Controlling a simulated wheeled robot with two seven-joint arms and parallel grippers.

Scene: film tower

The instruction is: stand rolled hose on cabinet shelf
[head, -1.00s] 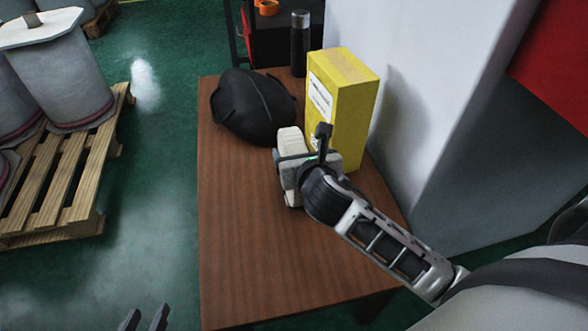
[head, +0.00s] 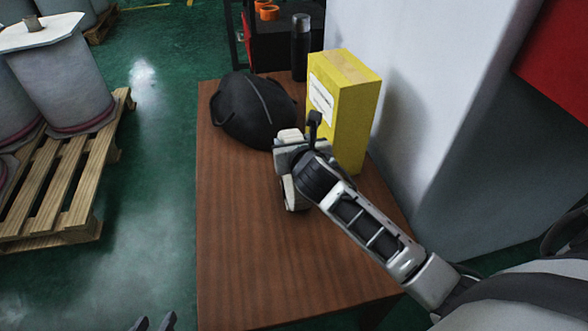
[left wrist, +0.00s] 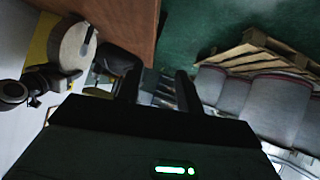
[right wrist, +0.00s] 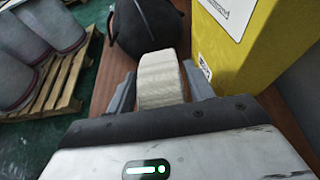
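The rolled hose (head: 290,194) is a cream-coloured roll standing on its edge on the brown table, partly covered by my right gripper. It shows between the fingers in the right wrist view (right wrist: 161,80) and as a round disc in the left wrist view (left wrist: 75,45). My right gripper (head: 288,152) is around the hose, one finger on each side, with what look like narrow gaps. My left gripper (head: 153,322) is low over the green floor, left of the table, with its fingers apart and empty. I cannot make out a cabinet shelf.
On the table (head: 240,240) are a black bag-like object (head: 252,110), a yellow box (head: 345,110) close to the hose and a dark bottle (head: 300,48). A grey wall or panel (head: 440,100) borders the right. A pallet (head: 60,195) with drums stands left. The table's near part is clear.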

